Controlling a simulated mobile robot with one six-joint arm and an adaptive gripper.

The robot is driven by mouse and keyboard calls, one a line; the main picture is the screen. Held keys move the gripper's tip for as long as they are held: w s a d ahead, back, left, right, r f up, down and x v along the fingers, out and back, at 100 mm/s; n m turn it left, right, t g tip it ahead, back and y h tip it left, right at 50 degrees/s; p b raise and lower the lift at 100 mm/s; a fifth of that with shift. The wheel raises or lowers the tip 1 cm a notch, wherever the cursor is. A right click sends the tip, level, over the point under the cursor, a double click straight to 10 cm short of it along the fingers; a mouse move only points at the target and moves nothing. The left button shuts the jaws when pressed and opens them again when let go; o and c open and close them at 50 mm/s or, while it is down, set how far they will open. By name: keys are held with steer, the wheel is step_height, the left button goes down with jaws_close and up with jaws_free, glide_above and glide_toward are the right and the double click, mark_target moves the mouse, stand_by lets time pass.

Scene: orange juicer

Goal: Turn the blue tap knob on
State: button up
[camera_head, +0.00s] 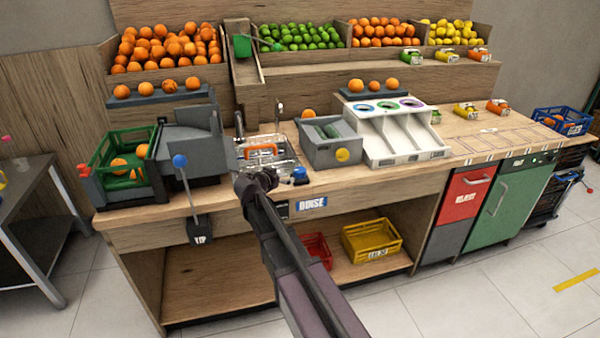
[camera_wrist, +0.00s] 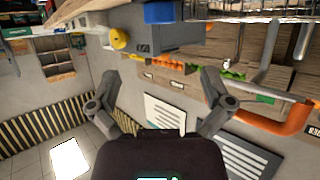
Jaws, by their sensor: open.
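The blue tap knob (camera_head: 300,175) stands on the counter's front edge beside the sink, just right of my arm's end in the head view. A blue piece, seemingly this knob (camera_wrist: 160,12), shows at the top of the wrist view, beyond my fingers and apart from them. My gripper (camera_wrist: 160,78) is open, with its two fingers spread and nothing between them. In the head view my dark wrist is in front of the sink edge, and the fingers are hard to make out there.
The wire sink basket has an orange handle (camera_head: 262,151), which also shows close by in the wrist view (camera_wrist: 285,122). A lever with a blue ball (camera_head: 180,161) stands to the left. A grey bin with a yellow disc (camera_head: 342,155) stands right of the knob.

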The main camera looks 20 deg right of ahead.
mark_target(298, 171)
steer(key=shift+w+d+f, duration=0.1)
steer(key=shift+w, duration=0.05)
steer(key=b+x, duration=0.5)
steer(key=x, duration=0.8)
steer(key=shift+w+d+f, duration=0.1)
steer(key=shift+w+d, duration=0.05)
steer(key=c, duration=1.1)
